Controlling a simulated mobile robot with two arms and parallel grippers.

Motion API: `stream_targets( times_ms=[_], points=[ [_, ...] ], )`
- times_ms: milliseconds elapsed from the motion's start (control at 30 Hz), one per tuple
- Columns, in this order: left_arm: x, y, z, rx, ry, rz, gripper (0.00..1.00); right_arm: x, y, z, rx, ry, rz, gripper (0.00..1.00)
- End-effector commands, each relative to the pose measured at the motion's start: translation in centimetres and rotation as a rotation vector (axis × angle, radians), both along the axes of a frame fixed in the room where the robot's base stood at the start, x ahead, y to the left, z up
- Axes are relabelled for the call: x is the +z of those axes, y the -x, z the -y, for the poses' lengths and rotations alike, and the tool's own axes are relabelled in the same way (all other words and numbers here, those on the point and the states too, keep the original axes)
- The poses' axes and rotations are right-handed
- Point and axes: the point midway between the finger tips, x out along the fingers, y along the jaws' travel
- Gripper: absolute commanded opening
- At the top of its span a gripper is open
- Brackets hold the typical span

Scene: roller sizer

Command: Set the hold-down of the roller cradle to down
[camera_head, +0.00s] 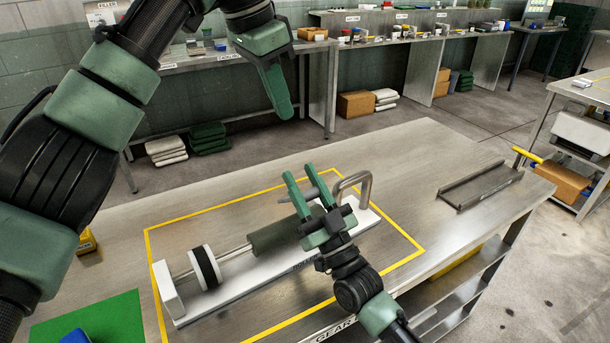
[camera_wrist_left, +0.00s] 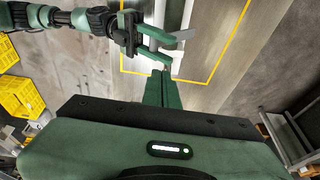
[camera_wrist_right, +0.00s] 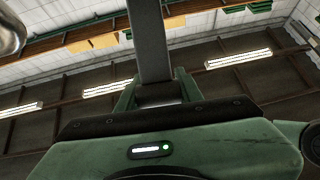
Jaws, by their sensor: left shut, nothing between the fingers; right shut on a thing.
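The roller cradle has a white base (camera_head: 240,283), a dark roller (camera_head: 268,237), a thin metal rod and a black and white wheel (camera_head: 205,267). A bent metal tube (camera_head: 366,186) stands at its right end. My right gripper (camera_head: 299,172) is over the right part of the cradle, shut on a grey bar, which appears to be the hold-down (camera_wrist_right: 150,40). The bar points upward between the fingers in the right wrist view; its lower part is hidden. My left gripper (camera_head: 284,108) is shut and empty, high above the table's back edge. Its fingers show in the left wrist view (camera_wrist_left: 163,78).
A yellow outline (camera_head: 148,240) surrounds the cradle on the metal table. A green mat (camera_head: 105,320) with a blue object lies at the front left. A grey channel tray (camera_head: 480,186) lies at the right. Benches with several small items stand behind. The table between cradle and tray is clear.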

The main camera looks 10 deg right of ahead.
Motion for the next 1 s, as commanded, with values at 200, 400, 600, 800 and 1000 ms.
stream_targets(
  times_ms=[200,400,600,800,1000],
  points=[
    [-2.6,0.2,1.3,0.06,-0.001,-0.064,0.0,0.0,0.0,0.0,0.001,0.0,-0.001,0.0],
    [-5.9,-0.1,2.1,0.06,-0.001,-0.064,0.0,0.0,0.0,0.0,0.001,0.0,-0.001,0.0],
    [-10.0,-0.4,3.3,0.058,-0.001,-0.063,0.0,0.0,0.0,0.0,0.001,0.0,-0.001,0.0],
    [-13.4,-0.3,3.8,0.059,0.0,-0.061,0.0,0.0,0.0,0.0,0.001,0.0,-0.001,0.0],
    [-15.0,-0.2,3.9,0.058,0.002,-0.06,0.0,0.0,0.0,0.0,0.001,0.0,-0.001,0.0]
  ],
)
